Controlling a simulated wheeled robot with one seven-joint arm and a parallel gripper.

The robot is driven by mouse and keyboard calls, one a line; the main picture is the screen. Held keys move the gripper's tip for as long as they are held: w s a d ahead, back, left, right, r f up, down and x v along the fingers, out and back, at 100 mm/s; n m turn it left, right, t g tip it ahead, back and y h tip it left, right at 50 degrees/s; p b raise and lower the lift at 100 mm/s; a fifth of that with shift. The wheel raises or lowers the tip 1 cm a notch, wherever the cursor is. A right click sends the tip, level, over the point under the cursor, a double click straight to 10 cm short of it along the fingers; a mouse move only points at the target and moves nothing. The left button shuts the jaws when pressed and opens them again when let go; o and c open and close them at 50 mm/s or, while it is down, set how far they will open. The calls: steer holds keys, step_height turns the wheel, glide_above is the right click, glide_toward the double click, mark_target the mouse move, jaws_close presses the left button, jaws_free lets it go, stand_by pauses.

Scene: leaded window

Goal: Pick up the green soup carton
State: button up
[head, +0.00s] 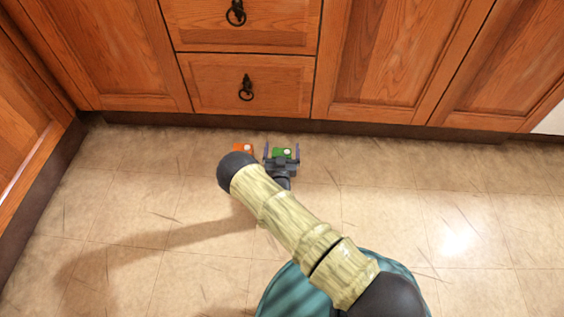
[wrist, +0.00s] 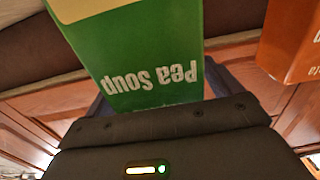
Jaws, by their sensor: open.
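The green soup carton (head: 286,152) stands on the floor near the base of the cabinets in the head view. In the wrist view the carton (wrist: 145,55) fills the upper middle, with the words "Pea Soup" upside down. My gripper (head: 282,154) is open, with one finger on each side of the carton in the head view. The wrist view shows the carton close in front of the gripper body. Whether the fingers touch it cannot be told.
An orange carton (head: 243,148) stands just left of the green one, and it also shows at the right of the wrist view (wrist: 290,42). Wooden cabinets with drawers (head: 250,85) rise behind. The tiled floor (head: 440,210) to the right is clear.

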steer(key=c, duration=1.4)
steer(key=shift+c, duration=0.2)
step_height(320, 180, up, 10)
steer(key=p, duration=0.7)
